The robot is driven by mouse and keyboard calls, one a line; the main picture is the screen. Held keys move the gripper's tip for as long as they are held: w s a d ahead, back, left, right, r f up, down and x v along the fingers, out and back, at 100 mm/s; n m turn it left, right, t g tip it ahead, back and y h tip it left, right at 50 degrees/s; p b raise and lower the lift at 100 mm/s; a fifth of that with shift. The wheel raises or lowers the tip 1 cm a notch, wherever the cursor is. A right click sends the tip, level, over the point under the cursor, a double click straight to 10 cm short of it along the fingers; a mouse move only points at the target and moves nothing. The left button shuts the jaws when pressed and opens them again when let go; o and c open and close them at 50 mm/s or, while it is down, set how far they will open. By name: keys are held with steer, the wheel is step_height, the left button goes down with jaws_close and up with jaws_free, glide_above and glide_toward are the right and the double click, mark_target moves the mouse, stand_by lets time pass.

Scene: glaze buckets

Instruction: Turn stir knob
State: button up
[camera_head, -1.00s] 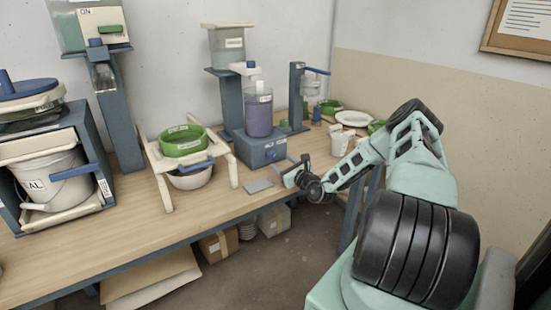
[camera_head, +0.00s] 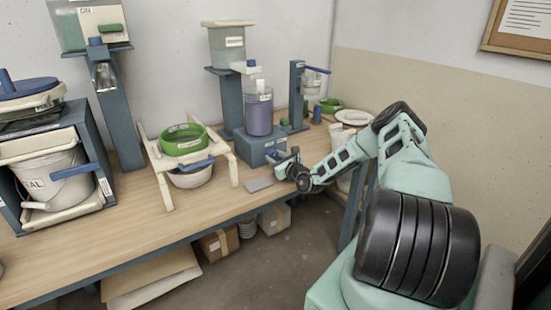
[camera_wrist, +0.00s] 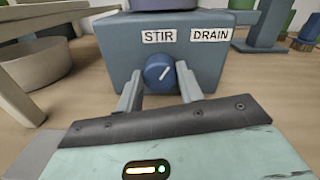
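The stir knob (camera_wrist: 159,72) is a round blue dial with a white pointer line tilted up to the right. It sits on the front of a blue-grey box (camera_head: 262,149) under the STIR label (camera_wrist: 159,36). In the wrist view my gripper (camera_wrist: 157,78) is open, with one finger on each side of the knob's lower half. I cannot tell whether the fingers touch it. In the head view my gripper (camera_head: 284,163) is in front of the box, and it hides the knob there. A clear vessel of purple liquid (camera_head: 258,113) stands on the box.
A DRAIN label (camera_wrist: 210,35) is right of STIR on the box. A grey flat plate (camera_head: 258,184) lies on the table in front. A cream stand (camera_head: 232,166) with a green sieve (camera_head: 184,140) is to the left. A white container (camera_head: 344,178) is by my arm.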

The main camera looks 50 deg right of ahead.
steer(key=shift+m, duration=0.3)
steer(key=m+p, duration=0.1)
steer(key=m, duration=0.1)
steer(key=shift+r+m+p, duration=0.1)
steer(key=shift+m+p, duration=0.2)
steer(key=shift+p, duration=0.1)
steer(key=shift+d+m+p, duration=0.1)
steer(key=shift+m+p, duration=0.55)
steer(key=shift+m, duration=1.45)
steer(key=o, duration=1)
steer(key=shift+s, duration=0.1)
steer(key=b+v, duration=0.1)
steer(key=v, duration=1.6)
steer(key=shift+f+b, duration=0.25)
steer(key=shift+b, duration=0.1)
steer(key=shift+s, duration=0.15)
